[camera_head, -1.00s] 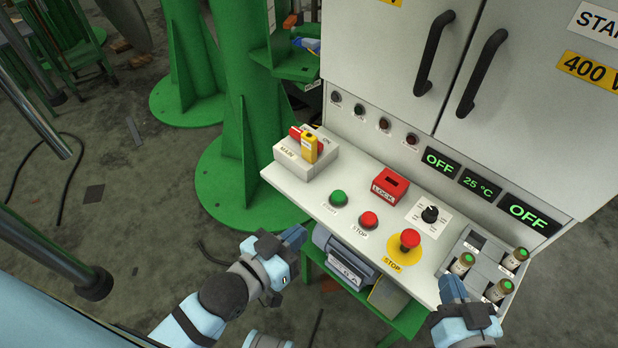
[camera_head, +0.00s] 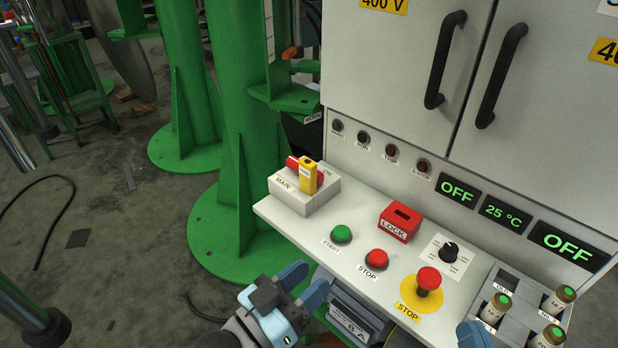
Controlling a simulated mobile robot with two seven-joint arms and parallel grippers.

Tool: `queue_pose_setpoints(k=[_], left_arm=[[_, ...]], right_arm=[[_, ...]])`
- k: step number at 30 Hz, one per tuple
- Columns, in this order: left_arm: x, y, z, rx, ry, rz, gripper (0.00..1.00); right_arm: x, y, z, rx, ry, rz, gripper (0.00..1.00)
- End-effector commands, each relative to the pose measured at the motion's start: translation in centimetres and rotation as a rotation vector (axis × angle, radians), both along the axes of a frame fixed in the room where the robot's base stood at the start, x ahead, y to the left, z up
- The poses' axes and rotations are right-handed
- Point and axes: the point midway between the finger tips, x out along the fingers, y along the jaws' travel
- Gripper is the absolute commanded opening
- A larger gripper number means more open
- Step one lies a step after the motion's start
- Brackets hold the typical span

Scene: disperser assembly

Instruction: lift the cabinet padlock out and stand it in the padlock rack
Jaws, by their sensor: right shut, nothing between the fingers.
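The yellow padlock (camera_head: 308,176) stands upright at the red handle of the MAIN switch box (camera_head: 291,203), at the panel's left end. The red LOCK holder (camera_head: 400,223), which has a dark slot in its top, looks like the padlock rack and appears empty. My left gripper (camera_head: 307,284) is open and empty in front of the panel's front edge, below and apart from the padlock. My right gripper (camera_head: 474,334) shows only a blue fingertip at the bottom edge, near the fuse tray. It is shut and empty.
The panel carries a green START button (camera_head: 341,233), a red STOP button (camera_head: 377,258), a rotary knob (camera_head: 448,252) and a raised emergency stop (camera_head: 428,280). A grey tray (camera_head: 507,283) with several fuses is at right. A green column (camera_head: 240,120) stands behind left.

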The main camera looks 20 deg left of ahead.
Motion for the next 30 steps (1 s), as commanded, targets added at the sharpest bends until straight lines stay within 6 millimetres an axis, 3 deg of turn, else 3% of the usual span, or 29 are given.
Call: queue_pose_setpoints(k=[1, 3, 4, 11, 18, 24, 30], left_arm=[[0.5, 0.0, 1.3, 0.016, 0.011, -0.009, 0.53], [1.6, 0.1, 1.8, 0.042, 0.035, -0.023, 0.69], [2.1, 0.2, 2.1, 0.056, 0.047, -0.03, 0.72], [6.8, 3.1, 3.0, 0.17, 0.151, -0.044, 0.72], [12.2, 9.2, 4.7, 0.285, 0.249, 0.003, 0.72], [15.1, 13.5, 5.6, 0.336, 0.296, 0.048, 0.72], [16.6, 14.3, 5.2, 0.347, 0.307, 0.063, 0.72]], right_arm=[[0.2, -0.1, 1.1, -0.016, 0.024, -0.007, 0.0], [0.4, -0.5, 1.4, -0.047, 0.065, -0.019, 0.0], [0.5, -0.6, 1.4, -0.063, 0.088, -0.026, 0.0], [0.2, -2.5, 0.5, -0.196, 0.276, -0.07, 0.0], [-1.9, -5.1, -0.7, -0.322, 0.469, -0.103, 0.0], [-3.7, -6.5, -2.0, -0.383, 0.57, -0.115, 0.0], [-4.1, -7.0, -2.8, -0.399, 0.596, -0.118, 0.0]])
